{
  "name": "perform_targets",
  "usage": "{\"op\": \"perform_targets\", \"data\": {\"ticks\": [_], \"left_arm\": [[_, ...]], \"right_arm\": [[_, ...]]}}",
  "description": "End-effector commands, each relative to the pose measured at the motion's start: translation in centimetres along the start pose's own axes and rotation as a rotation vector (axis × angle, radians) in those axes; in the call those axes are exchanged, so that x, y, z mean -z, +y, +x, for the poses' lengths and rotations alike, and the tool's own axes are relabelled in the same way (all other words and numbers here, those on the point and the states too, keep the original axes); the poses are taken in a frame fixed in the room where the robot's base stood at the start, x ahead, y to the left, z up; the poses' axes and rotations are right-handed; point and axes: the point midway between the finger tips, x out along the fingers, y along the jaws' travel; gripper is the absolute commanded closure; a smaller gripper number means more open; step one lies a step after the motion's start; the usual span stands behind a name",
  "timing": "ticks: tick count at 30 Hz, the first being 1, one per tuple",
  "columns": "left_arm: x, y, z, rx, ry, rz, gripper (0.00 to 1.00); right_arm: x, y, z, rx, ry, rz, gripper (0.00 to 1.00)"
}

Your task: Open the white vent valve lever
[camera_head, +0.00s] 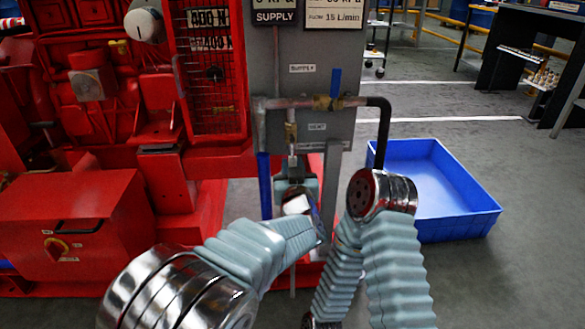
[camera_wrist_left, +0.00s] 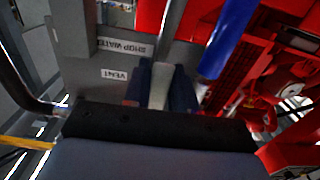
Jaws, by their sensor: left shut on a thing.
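The white vent valve lever (camera_wrist_left: 159,86) shows in the left wrist view as a pale strip between the two dark blue fingers of my left gripper (camera_wrist_left: 160,88). The fingers are shut on it. In the head view the brass vent valve (camera_head: 291,131) sits on a short pipe under the horizontal pipe, above the "VENT" label's left side. A pale piece of the lever (camera_head: 292,166) hangs below it, and my left gripper (camera_head: 295,182) is at its lower part. My left wrist hides much of the grip. My right arm is in the head view, but its gripper is not.
A brass supply valve with an upright blue lever (camera_head: 335,83) is on the horizontal pipe. A blue upright bar (camera_head: 264,185) stands left of the grip. The red pumpset (camera_head: 95,205) fills the left. A blue tray (camera_head: 455,178) lies on the floor at right.

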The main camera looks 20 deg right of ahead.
Motion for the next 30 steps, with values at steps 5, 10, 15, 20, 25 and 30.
{"op": "perform_targets", "data": {"ticks": [5, 10, 15, 20, 25, 30], "left_arm": [[-0.1, 0.1, -0.1, -0.003, -0.003, -0.002, 0.53], [-0.1, 0.1, 0.0, -0.002, -0.002, -0.001, 0.53], [0.0, 0.1, -0.4, -0.002, -0.001, -0.001, 0.53], [0.1, 0.1, -2.9, -0.004, -0.001, -0.001, 0.53], [0.1, 0.2, -7.2, -0.005, -0.002, 0.0, 0.53], [0.1, 0.1, -11.0, -0.004, -0.002, -0.001, 0.53]], "right_arm": [[0.0, 0.0, 0.0, 0.0, 0.0, 0.0, 0.26], [0.0, 0.0, 0.0, 0.0, 0.0, 0.0, 0.26], [0.0, 0.0, 0.0, 0.0, 0.0, 0.0, 0.26], [0.0, -0.1, -0.2, 0.0, 0.0, 0.0, 0.26], [0.0, -0.2, -0.5, 0.0, -0.001, 0.0, 0.26], [0.0, -0.3, -0.7, 0.0, -0.002, 0.0, 0.26]]}}
